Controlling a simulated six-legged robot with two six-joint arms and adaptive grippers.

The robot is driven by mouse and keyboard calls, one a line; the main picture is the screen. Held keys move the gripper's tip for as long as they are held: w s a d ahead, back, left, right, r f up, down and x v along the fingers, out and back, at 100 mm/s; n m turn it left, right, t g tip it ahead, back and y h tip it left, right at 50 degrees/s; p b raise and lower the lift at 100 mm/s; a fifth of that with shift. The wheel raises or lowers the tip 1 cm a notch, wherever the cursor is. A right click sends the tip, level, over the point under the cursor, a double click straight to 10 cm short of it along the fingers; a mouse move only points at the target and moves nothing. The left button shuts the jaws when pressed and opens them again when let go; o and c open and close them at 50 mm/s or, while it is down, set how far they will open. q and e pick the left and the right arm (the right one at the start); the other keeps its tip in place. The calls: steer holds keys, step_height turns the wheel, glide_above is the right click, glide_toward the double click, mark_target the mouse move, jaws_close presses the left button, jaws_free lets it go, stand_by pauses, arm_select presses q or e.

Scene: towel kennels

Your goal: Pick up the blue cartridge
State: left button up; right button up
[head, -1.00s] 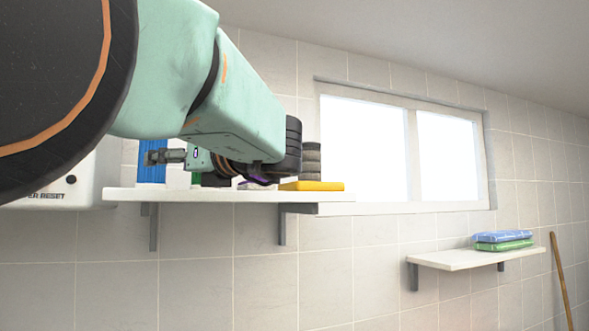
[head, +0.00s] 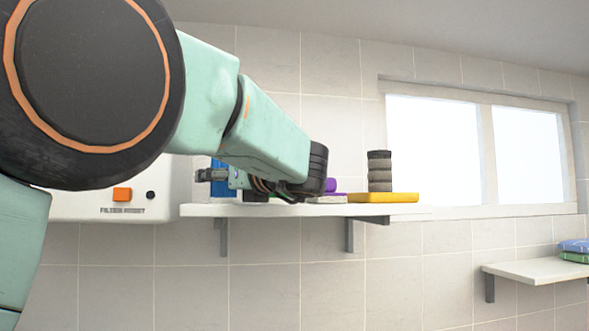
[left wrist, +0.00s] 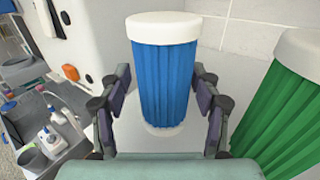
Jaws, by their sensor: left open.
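The blue cartridge (left wrist: 163,85), a pleated cylinder with white end caps, stands upright on the white shelf. In the head view only part of the blue cartridge (head: 217,184) shows behind my left arm. My left gripper (left wrist: 160,98) is open, with one finger on each side of the cartridge; small gaps seem to show between fingers and cartridge. In the head view the left gripper (head: 208,175) is at the shelf's left end. My right gripper is in neither view.
A green cartridge (left wrist: 292,105) stands close right of the left gripper. The shelf (head: 290,210) also holds a yellow item (head: 385,197), a dark ribbed stack (head: 379,172) and a purple item (head: 331,185). A white wall unit (head: 75,207) with an orange button (head: 122,194) is left.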

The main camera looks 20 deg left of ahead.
arm_select(q)
steer(key=shift+w+d, duration=0.15)
steer(key=shift+d, duration=0.15)
steer(key=c, duration=0.3)
steer(key=shift+a, duration=0.3)
steer(key=c, duration=0.6)
steer(key=shift+d, duration=0.15)
steer(key=shift+c, duration=0.5)
